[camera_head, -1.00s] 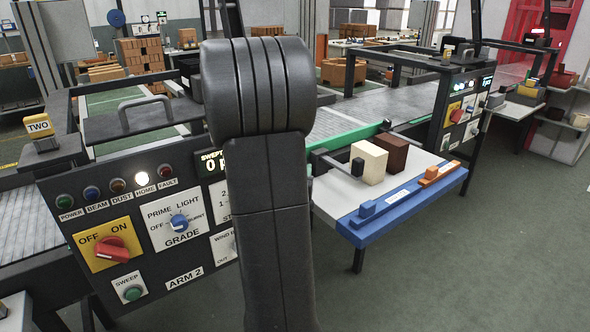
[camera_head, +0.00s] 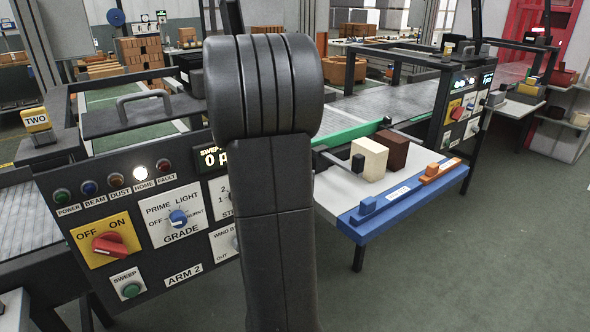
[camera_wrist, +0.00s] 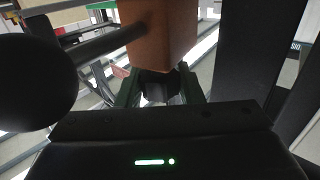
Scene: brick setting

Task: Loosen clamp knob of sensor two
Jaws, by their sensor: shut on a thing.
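In the wrist view my gripper (camera_wrist: 158,97) has its dark green fingers closed on either side of a small dark knob (camera_wrist: 157,86). The knob sits just below an orange-brown block (camera_wrist: 161,36). A rod with a black ball end (camera_wrist: 38,82) runs from the block toward the left. In the head view a yellow sensor housing marked TWO (camera_head: 37,120) stands on the frame at the far left. My gripper is hidden in the head view, where my own arm fills the middle. Whether the knob has turned cannot be told.
A control panel labelled ARM 2 (camera_head: 150,232) stands left of my arm, with a lit HOME lamp (camera_head: 139,173). A blue-edged shelf (camera_head: 385,218) holds a cream block (camera_head: 370,159) and a brown block (camera_head: 393,150). The floor at right is clear.

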